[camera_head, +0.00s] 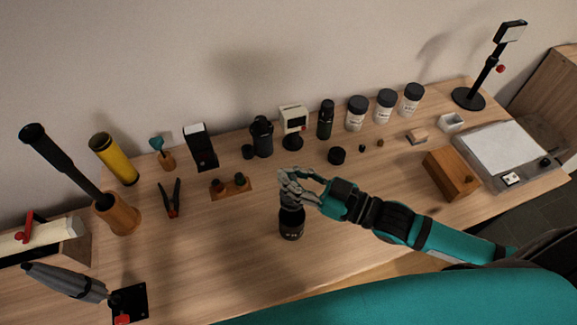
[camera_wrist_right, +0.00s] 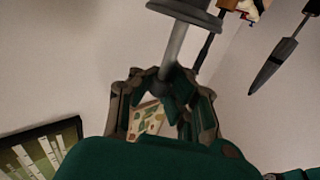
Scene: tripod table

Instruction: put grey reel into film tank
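The film tank (camera_head: 291,232) is a dark open cylinder with a small label, standing upright near the table's front middle. My right gripper (camera_head: 288,185) is directly above it, fingers pointing left and down. In the right wrist view the right gripper (camera_wrist_right: 165,85) has its fingertips closed around the thin stem of the grey reel (camera_wrist_right: 178,40), whose round flange shows at the top edge. In the head view the fingers largely hide the reel, and I cannot tell whether its lower end is inside the tank's mouth. My left gripper is not in view.
A low black round piece (camera_head: 337,155) lies behind and right of the tank. A wooden block with two dark knobs (camera_head: 230,187) stands to the left. Labelled jars (camera_head: 385,105) and bottles line the back. A wooden box (camera_head: 451,173) is right. Table around the tank is clear.

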